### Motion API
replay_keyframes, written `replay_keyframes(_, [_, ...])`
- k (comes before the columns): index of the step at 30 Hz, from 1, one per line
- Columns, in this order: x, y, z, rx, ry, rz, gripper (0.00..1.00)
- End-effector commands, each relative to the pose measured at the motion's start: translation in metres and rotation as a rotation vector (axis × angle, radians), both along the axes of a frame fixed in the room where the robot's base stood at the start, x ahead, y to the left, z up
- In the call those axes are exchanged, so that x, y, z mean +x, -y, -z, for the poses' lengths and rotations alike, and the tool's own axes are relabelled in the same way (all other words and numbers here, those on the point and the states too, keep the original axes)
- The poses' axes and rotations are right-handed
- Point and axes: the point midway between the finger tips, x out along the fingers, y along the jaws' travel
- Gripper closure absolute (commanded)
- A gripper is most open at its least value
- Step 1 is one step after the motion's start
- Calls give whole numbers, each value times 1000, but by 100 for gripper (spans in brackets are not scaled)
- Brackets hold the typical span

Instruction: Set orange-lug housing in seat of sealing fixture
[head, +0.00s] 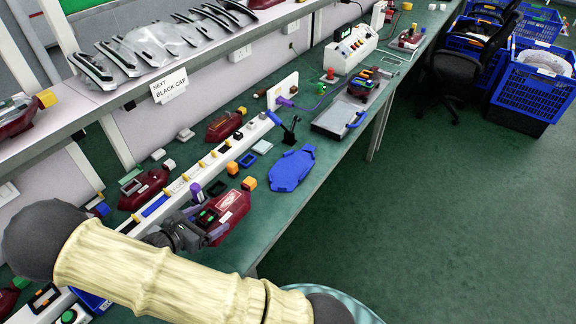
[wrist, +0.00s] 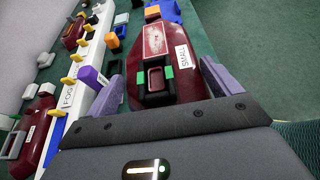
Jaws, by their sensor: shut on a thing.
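My gripper (head: 203,228) is shut on a dark red housing (head: 230,212), low over the green bench. An orange lug (head: 249,184) is at the housing's far end. In the wrist view the housing (wrist: 149,55) lies between two purple-grey fingers, with a "SMALL" label on its right side and a dark frame with green pieces near my gripper. The orange lug (wrist: 152,12) shows at its far tip. I cannot tell whether the housing touches the bench. I cannot tell for certain which thing is the sealing fixture; a grey tray-like device (head: 332,121) with a blue handle stands farther along.
A white rail (head: 200,172) with yellow pegs runs left of my gripper. Other red housings (head: 222,126) lie behind it. A blue plate (head: 292,170) lies ahead on the bench. A white machine (head: 352,48) stands farther back. A shelf (head: 120,90) overhangs the left.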

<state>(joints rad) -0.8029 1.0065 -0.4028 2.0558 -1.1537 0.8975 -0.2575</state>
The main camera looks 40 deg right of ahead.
Motion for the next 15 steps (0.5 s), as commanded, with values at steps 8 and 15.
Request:
replay_keyframes(8, [1,6,13,-4,-5,-79,37])
replay_keyframes(15, [-1,11,45,-5,-7,-244,37])
